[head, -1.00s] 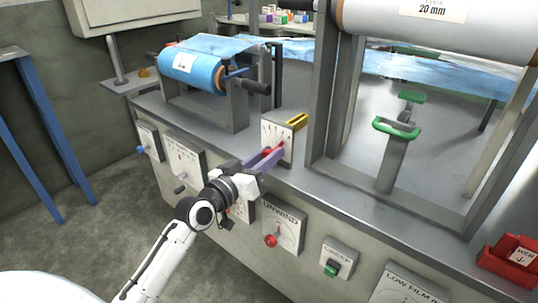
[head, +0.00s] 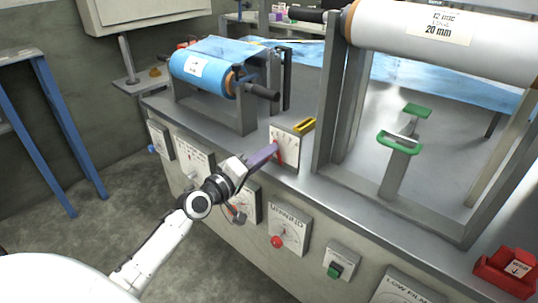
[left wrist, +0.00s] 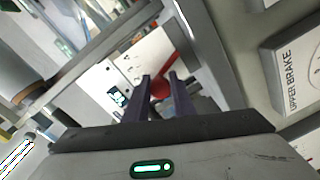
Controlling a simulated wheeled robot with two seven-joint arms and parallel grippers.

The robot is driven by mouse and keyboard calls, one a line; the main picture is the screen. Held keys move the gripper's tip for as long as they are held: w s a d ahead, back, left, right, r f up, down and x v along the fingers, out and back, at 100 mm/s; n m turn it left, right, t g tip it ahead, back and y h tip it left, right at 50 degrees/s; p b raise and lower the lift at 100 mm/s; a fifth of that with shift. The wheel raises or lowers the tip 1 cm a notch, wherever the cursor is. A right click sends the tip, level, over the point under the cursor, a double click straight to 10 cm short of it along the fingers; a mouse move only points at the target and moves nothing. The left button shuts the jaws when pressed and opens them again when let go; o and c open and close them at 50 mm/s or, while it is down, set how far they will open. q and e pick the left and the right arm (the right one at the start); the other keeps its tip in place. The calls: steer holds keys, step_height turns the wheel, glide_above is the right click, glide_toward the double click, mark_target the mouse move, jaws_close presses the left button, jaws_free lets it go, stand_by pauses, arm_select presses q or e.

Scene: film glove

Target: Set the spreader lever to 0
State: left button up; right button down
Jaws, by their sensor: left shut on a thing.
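The spreader lever (head: 281,156) is a small red lever on a white plate with scale marks (head: 286,138), on the machine's front edge in the head view. Part of it is hidden by my left gripper (head: 274,150), whose purple fingers reach it from the left. In the left wrist view the red knob of the lever (left wrist: 161,88) sits between the fingertips of my left gripper (left wrist: 160,82), which is shut on it. The scale figures are too small to read. My right gripper is not in view.
A yellow-edged box top (head: 305,126) adjoins the plate. Below are the Unwind panel (head: 289,228) with a red knob and other control panels. A blue film roll (head: 200,72) stands behind left, a steel frame (head: 345,110) to the right. A red bin (head: 507,272) sits far right.

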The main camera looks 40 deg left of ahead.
arm_select(q)
steer(key=shift+a+f+n, duration=0.15)
steer(key=shift+a+n, duration=0.25)
steer(key=shift+n, duration=0.7)
steer(key=o, duration=1.1)
steer(key=shift+c, duration=0.2)
steer(key=s+b, duration=0.1)
steer(key=s, duration=0.9)
steer(key=shift+a+r, duration=0.2)
steer(key=shift+a, duration=0.15)
